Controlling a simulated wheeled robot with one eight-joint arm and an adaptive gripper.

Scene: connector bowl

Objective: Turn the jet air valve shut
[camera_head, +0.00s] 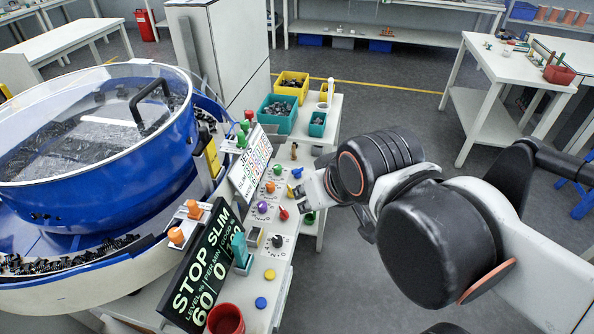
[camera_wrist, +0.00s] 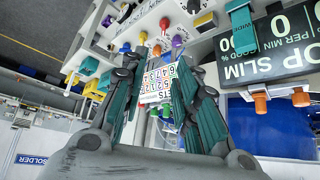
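A tilted white sign reading JETS (camera_head: 250,165) stands on the panel beside the blue bowl. It also shows upside down between my fingers in the wrist view (camera_wrist: 155,86). Two green-topped fittings (camera_head: 244,132) stand at its far end. On the panel are an orange knob (camera_head: 270,187), a purple knob (camera_head: 262,207) and a red knob (camera_head: 283,213). I cannot tell which control is the jet air valve. My gripper (camera_head: 303,187) is above the panel's right side. In the wrist view my gripper (camera_wrist: 157,66) is open, with nothing between its fingers.
The blue bowl (camera_head: 130,190) with a clear lid fills the left. A black STOP SLIM display (camera_head: 203,268) and a teal upright part (camera_head: 239,249) stand near the front, with a red cup (camera_head: 226,320). Green (camera_head: 277,114) and yellow bins (camera_head: 291,87) stand behind.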

